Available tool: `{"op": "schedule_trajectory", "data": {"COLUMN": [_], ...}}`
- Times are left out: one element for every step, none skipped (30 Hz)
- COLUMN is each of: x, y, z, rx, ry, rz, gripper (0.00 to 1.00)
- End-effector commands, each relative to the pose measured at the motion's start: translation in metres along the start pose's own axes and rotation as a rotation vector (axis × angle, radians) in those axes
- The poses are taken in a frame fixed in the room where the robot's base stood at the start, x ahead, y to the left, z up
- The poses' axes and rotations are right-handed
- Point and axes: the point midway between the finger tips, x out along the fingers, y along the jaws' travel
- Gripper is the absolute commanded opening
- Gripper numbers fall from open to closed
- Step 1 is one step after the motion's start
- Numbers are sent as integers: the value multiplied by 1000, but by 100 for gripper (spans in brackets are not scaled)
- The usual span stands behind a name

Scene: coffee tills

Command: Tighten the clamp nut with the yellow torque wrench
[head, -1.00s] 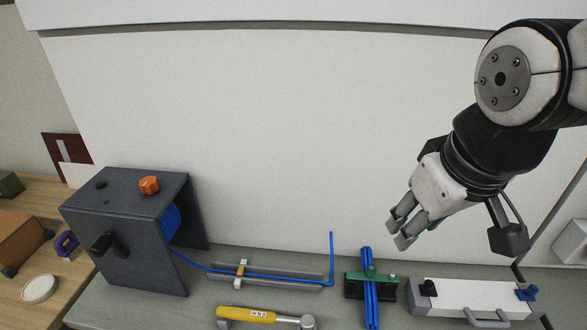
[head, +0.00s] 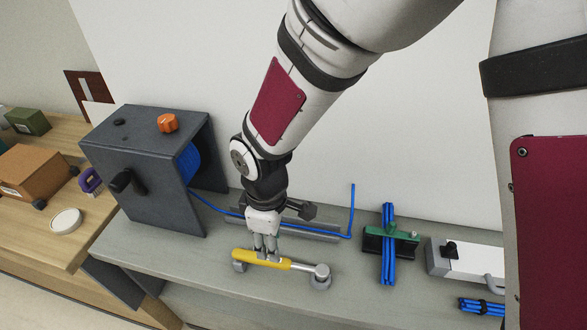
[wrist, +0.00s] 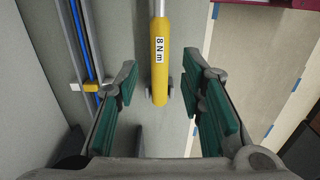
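The yellow torque wrench (head: 247,257) lies on the grey bench, its silver head to the right. The wrist view shows its yellow handle (wrist: 160,65), labelled "8 Nm". My gripper (head: 265,246) points down over the handle. In the wrist view my gripper (wrist: 160,82) is open, its green-padded fingers apart on either side of the handle, with gaps on both sides. A green clamp (head: 402,234) sits across a bundle of blue cables (head: 388,265) on a black block, right of the wrench. A small light nut-like piece (head: 413,233) shows at its right end.
A dark cable box (head: 145,165) with an orange knob (head: 168,123) stands at left. A blue cable runs from it along a grey channel (head: 318,231) behind the wrench. A white-topped device (head: 475,263) is at right. The bench front edge is close to the wrench.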

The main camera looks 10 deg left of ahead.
Motion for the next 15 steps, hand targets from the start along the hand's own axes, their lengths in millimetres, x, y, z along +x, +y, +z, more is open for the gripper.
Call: {"op": "schedule_trajectory", "data": {"x": [3,5,8,11,15,20,23,27,33,37,42,47,50,54,58], "y": [0,0,1,1,1,1,1,1,2,2,2,2,2,2,2], "z": [0,0,0,0,0,0,0,0,0,1,1,1,1,1,1], "rx": [-3,-3,-2,-2,-2,-2,-3,-3,-2,-1,0,0,0,0,0], "ry": [-1,0,0,-1,-1,-2,-2,-1,-1,-2,-2,-2,-2,-2,-2], "rz": [-1,-1,-1,-1,-1,-2,-1,-1,-1,-1,-2,-1,-1,-2,-2], "gripper": [36,36,36,36,36,36,36,36,36,36,36,36,36,36,36]}}
